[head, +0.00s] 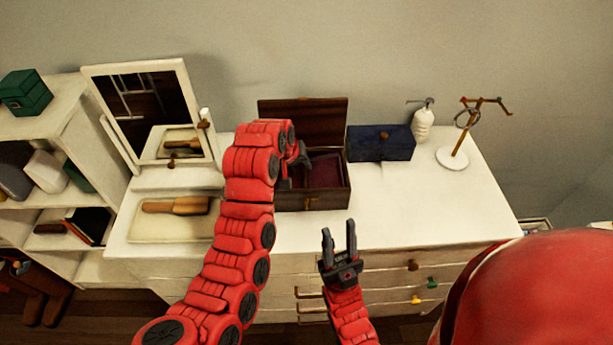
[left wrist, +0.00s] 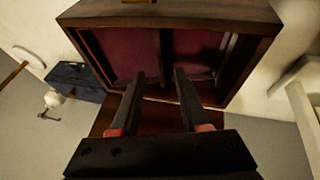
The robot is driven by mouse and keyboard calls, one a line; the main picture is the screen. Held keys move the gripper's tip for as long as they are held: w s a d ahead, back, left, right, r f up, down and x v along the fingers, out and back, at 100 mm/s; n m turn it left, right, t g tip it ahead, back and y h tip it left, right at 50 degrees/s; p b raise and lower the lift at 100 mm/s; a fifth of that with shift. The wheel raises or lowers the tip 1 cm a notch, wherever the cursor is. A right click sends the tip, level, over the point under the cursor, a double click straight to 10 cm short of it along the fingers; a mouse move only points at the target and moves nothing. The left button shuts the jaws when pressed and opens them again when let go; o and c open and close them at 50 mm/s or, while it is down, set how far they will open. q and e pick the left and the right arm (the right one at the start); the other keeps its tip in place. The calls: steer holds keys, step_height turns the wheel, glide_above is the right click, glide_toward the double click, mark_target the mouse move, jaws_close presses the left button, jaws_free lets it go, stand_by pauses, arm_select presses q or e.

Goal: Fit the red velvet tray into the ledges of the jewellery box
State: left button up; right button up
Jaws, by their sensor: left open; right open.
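The dark wooden jewellery box (head: 312,201) stands open on the white dresser, its lid (head: 322,112) raised at the back. Dark red velvet (head: 326,174) shows inside it. In the left wrist view the box (left wrist: 185,14) holds two dark red areas (left wrist: 122,50) split by a wooden divider; I cannot tell whether this is the tray or a lining. My left gripper (head: 301,157) is over the box, partly hidden by its arm; its open fingers (left wrist: 156,72) have nothing visible between them. My right gripper (head: 340,235) is open and empty in front of the dresser.
A dark blue box (head: 381,143), a white pump bottle (head: 423,124) and a jewellery stand (head: 453,158) are right of the jewellery box. A mirror (head: 150,105) and a tray with a wooden brush (head: 180,205) are left. The dresser top (head: 425,205) is clear at front right.

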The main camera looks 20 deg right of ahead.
mark_target(304, 174)
arm_select(q)
steer(key=shift+d+f+p, duration=0.15)
steer(key=shift+f+p, duration=0.3)
steer(key=shift+p, duration=0.05)
steer(key=p+x, duration=0.1)
steer(key=x, duration=0.2)
steer(key=shift+s+f+p, duration=0.1)
steer(key=shift+p, duration=0.3)
steer(key=shift+d+f, duration=0.2)
steer(key=shift+f, duration=0.55)
jaws_close()
steer(key=shift+r, duration=0.1)
